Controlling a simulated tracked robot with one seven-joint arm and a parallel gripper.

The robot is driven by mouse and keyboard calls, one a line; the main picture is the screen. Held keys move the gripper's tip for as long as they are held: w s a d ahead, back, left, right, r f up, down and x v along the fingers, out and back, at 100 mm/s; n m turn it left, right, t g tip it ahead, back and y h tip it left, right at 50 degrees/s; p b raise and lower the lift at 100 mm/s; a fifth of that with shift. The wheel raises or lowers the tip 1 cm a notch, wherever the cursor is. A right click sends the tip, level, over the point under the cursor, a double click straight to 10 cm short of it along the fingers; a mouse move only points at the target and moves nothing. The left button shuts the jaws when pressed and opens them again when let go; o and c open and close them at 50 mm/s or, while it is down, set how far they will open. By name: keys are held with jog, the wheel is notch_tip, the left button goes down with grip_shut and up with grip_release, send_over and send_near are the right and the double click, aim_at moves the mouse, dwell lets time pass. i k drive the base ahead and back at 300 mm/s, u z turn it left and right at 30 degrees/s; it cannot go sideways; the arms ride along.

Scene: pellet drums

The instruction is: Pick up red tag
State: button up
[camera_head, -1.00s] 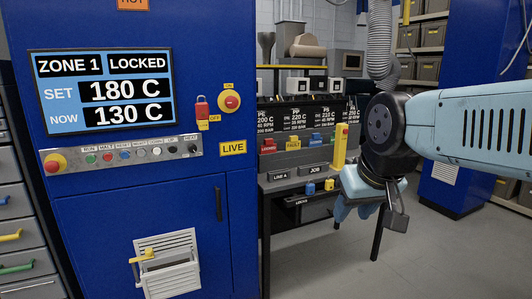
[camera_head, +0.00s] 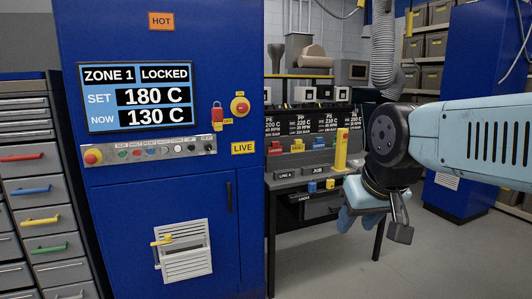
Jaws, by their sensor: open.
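A small red labelled tag (camera_head: 275,148) sits in a row with a yellow tag (camera_head: 297,146) and a blue tag (camera_head: 318,143) along the back of the workbench (camera_head: 290,183). Its lettering is too small to read surely. My gripper (camera_head: 372,218) hangs at the right, in front of the bench's right end, with light blue fingers pointing down. It is open, and I see nothing between its fingers. It is well apart from the red tag. My dark wrist and a dark grey bracket-like part partly hide the fingers.
A tall blue cabinet (camera_head: 222,248) with a screen reading ZONE 1 LOCKED stands left of the bench. A red padlock (camera_head: 217,115) hangs on it. Grey drawers (camera_head: 40,190) stand at far left. A yellow post (camera_head: 341,150) stands on the bench. Floor (camera_head: 440,265) at right is clear.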

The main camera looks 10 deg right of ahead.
aim_at(275, 149)
jog(key=u, duration=0.2)
jog(key=i, duration=1.95)
jog(key=z, duration=0.8)
jog(key=k, duration=0.8)
jog(key=z, duration=0.2)
jog(key=i, duration=0.9)
jog(key=u, duration=0.1)
